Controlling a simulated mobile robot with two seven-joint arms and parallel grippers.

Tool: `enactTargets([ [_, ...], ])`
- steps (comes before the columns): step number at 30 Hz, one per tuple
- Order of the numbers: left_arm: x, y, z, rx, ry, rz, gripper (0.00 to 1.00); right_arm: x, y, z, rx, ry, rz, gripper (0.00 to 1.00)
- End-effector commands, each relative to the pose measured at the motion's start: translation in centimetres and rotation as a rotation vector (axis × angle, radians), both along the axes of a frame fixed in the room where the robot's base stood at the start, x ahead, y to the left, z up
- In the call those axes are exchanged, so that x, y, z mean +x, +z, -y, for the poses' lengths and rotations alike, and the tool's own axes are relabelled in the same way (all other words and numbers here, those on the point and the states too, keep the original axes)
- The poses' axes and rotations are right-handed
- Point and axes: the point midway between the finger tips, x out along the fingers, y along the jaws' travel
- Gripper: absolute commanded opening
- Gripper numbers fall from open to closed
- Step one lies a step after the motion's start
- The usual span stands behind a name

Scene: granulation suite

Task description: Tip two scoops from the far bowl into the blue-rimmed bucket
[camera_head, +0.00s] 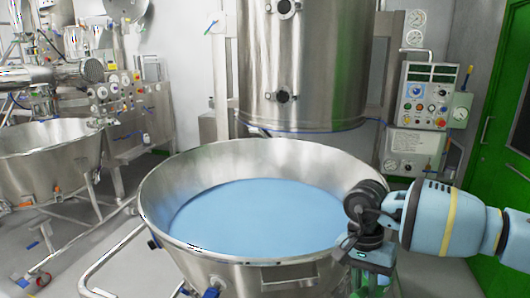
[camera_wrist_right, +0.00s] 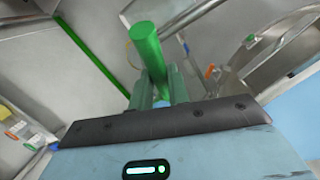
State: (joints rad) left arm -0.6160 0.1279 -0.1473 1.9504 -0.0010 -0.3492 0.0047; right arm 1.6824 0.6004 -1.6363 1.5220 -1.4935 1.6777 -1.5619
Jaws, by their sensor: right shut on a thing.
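A large steel bowl (camera_head: 160,190) holding a level light-blue fill (camera_head: 260,213) stands in front of me. A second steel bowl (camera_head: 45,165) stands farther off at the left; I cannot see into it well. My right gripper (camera_wrist_right: 162,85) is shut on a green handle (camera_wrist_right: 146,45), probably the scoop's; a pale metal part shows beyond it, cut off by the frame. In the head view my right wrist is beside the large bowl's right rim, and the fingers are mostly out of frame. I see no blue-rimmed bucket. My left gripper is not in view.
A tall steel vessel (camera_head: 300,70) stands behind the large bowl. A control panel (camera_head: 425,95) is at the right, by a green door (camera_head: 500,140). A tubular handle (camera_head: 110,262) sticks out at the bowl's left.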

Motion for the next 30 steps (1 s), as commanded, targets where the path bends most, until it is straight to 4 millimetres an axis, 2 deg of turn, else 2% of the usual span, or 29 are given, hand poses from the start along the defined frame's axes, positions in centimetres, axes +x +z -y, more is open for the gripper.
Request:
enactTargets([
  [6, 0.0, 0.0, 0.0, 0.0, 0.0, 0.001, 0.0, -0.6, -0.2, 0.4, 0.001, 0.37, 0.001, 0.0],
  [12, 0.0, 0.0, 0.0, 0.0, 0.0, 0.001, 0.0, -0.9, -0.4, 0.7, 0.001, 0.589, 0.002, 0.0],
  [22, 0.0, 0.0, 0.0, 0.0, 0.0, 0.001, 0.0, -1.2, -0.3, 0.8, 0.001, 0.667, 0.002, 0.0],
  [30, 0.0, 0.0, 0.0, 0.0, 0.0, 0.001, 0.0, -4.5, 1.4, 0.8, 0.0, 0.665, 0.003, 0.0],
])
